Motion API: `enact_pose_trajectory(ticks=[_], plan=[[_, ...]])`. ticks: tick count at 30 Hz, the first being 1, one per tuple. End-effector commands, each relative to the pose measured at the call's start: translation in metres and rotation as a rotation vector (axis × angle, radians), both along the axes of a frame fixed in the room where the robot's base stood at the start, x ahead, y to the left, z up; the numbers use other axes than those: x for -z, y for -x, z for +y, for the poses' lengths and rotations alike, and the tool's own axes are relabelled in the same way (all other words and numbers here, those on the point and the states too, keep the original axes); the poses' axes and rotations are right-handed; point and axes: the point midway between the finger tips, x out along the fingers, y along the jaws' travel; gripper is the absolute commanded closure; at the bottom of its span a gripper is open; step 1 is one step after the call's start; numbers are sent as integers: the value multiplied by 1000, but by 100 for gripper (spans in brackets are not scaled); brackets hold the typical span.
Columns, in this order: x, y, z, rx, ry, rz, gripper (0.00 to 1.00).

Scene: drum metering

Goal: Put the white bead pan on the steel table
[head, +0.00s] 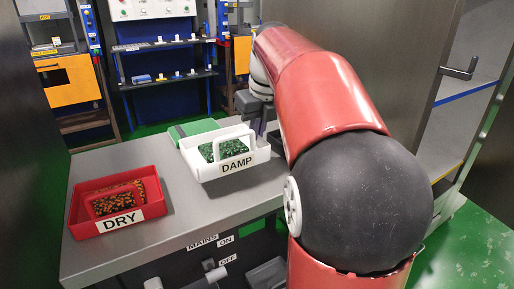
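The white bead pan (196,163) has an upright handle, a DAMP label on its front and green beads (222,148) inside. It shows over the far middle of the grey steel table (180,214). I cannot tell whether its base touches the tabletop. My gripper (262,129) is at the pan's far right side, pointing down close to its rim and handle. Its fingertips are partly hidden, so I cannot tell whether they grip the pan.
A red tray (76,212) marked DRY, with orange and dark beads, stands on the table's left. A green block (187,130) lies behind the white pan. Switches marked MAINS (203,242) are on the front. A cabinet with a door handle (459,70) stands at right.

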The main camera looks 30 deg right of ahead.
Motion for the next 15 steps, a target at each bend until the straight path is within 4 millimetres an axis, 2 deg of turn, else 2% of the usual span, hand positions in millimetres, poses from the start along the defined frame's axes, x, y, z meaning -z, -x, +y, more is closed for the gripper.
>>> enact_pose_trajectory(ticks=[9, 15], plan=[[36, 1, 0, 0, -1, 0, 100], [39, 0, 0, 0, 0, -3, 100]])
